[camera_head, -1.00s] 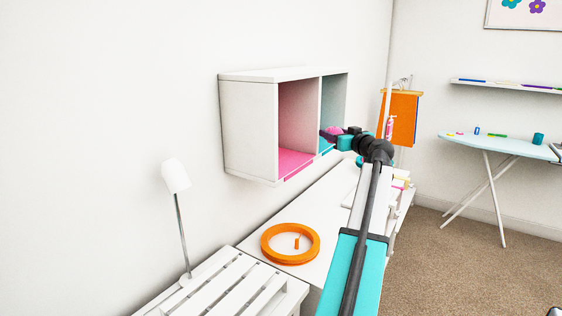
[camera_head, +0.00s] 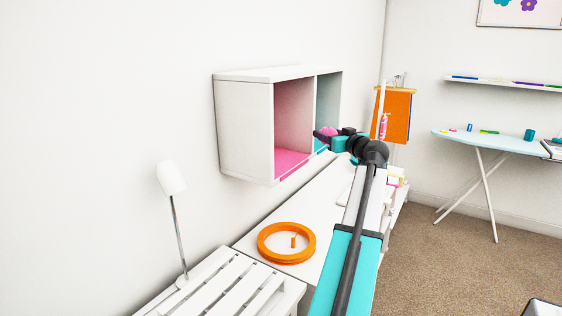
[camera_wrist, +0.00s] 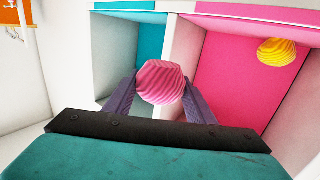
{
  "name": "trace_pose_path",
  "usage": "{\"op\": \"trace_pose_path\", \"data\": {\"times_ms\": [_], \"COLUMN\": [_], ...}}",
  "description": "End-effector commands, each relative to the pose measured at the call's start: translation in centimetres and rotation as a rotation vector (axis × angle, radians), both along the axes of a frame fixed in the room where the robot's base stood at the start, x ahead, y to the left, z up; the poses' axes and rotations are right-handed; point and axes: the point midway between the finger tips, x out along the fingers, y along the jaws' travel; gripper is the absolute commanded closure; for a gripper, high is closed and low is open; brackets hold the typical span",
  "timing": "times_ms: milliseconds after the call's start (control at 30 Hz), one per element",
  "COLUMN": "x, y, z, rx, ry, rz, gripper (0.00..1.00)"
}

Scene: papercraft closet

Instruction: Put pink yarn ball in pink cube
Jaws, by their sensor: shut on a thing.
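The pink yarn ball (camera_wrist: 161,83) is ribbed and sits between the two purple fingers of my gripper (camera_wrist: 160,92) in the wrist view. My gripper is shut on it. In the head view my gripper (camera_head: 322,137) and the pink yarn ball (camera_head: 328,131) show small, in front of the wall shelf near its teal cube. The pink cube (camera_head: 290,120) is the left compartment of the shelf. In the wrist view the pink cube (camera_wrist: 231,75) opens to the right of the held ball, and the ball overlaps the white divider in the picture.
A yellow yarn ball (camera_wrist: 277,51) lies in the pink cube. The teal cube (camera_wrist: 141,40) is beside it, past the white divider (camera_wrist: 184,52). Below the shelf, an orange ring (camera_head: 287,243) lies on a white surface. A white lamp (camera_head: 171,178) stands at the left.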

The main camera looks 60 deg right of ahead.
Motion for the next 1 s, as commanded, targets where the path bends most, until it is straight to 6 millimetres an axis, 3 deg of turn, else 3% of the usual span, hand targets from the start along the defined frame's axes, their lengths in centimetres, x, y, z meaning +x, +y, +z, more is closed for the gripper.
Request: {"op": "trace_pose_path", "data": {"times_ms": [533, 733, 1000], "x": [-5.3, -6.2, -6.3], "y": [8.3, 9.7, 9.8], "z": [0.4, 0.4, 0.3], "rx": [0.0, 0.001, 0.001], "ry": [-0.001, -0.002, -0.002], "rz": [-0.007, -0.008, -0.008], "gripper": [0.72, 0.72, 0.72]}}
